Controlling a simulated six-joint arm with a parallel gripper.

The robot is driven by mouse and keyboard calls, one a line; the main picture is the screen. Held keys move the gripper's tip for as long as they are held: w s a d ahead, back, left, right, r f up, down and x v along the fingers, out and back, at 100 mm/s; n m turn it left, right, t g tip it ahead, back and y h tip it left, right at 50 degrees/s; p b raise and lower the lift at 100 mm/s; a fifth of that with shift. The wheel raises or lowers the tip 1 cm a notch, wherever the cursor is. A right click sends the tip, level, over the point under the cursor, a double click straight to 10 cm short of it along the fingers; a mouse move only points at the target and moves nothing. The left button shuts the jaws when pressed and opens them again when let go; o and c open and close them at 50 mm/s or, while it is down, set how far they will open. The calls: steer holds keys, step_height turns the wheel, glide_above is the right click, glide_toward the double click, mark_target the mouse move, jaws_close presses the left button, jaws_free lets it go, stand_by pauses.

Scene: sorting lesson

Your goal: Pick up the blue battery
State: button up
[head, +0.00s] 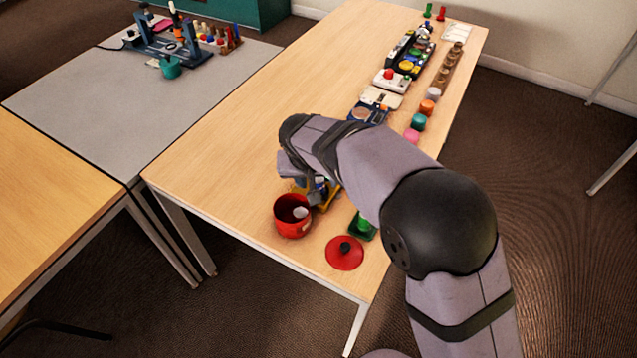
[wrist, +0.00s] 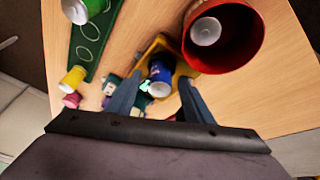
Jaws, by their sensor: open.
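The blue battery (wrist: 160,72) is a small dark blue cylinder with a pale end, seen in the wrist view on a yellow holder (wrist: 185,68). My gripper (wrist: 159,82) is open, with one finger on either side of the battery in that view. I cannot tell whether the fingers touch it or how far above it they are. In the head view my gripper (head: 318,188) is over the yellow holder (head: 329,200), and my arm hides much of this area; the battery is not clearly distinguishable there.
A red pot (wrist: 247,60) with a pale round item inside stands close beside the holder. Its red lid (head: 344,253) lies near the table's front edge. A green board (wrist: 88,45) with cylinders is at the other side. The table's left part is clear.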

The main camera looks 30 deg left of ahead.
steer(key=shift+f, duration=0.1)
jaws_close()
